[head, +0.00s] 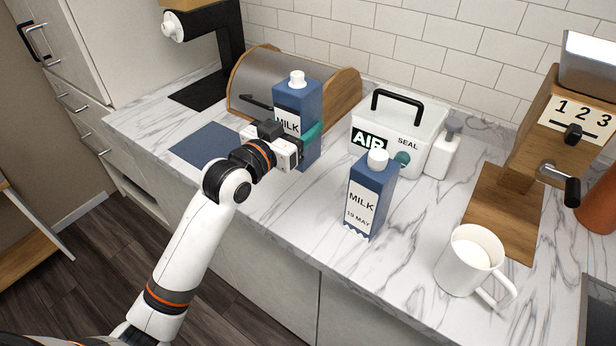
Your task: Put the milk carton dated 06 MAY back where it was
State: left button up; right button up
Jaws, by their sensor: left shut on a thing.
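A blue milk carton (310,101) with a white cap stands upright in front of the bread box. My left gripper (303,142) is shut on it from the front left. The gripper hides the lower part of its label, so its date cannot be read. I cannot tell whether its base touches the counter. A second blue milk carton (369,197) stands upright on the counter to the right, apart from the gripper. Its label reads MILK and what looks like 19 MAY. My right gripper is not in view.
A blue mat (207,147) lies bare on the marble counter (270,209), left of the held carton. The bread box (347,89) is behind it. A lidded AIR SEAL box (419,135), a white bottle (443,153), a white mug (465,262) and a wooden dispenser (545,130) stand to the right.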

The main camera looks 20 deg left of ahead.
pick_arm(q)
notch_tip(320, 180, down, 5)
jog(key=shift+s+a+f, duration=0.1)
jog(key=shift+s, duration=0.05)
jog(key=shift+f, duration=2.15)
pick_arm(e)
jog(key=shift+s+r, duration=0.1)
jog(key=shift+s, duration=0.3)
pick_arm(q)
jog(key=shift+f, duration=0.15)
jog(key=o, duration=1.2)
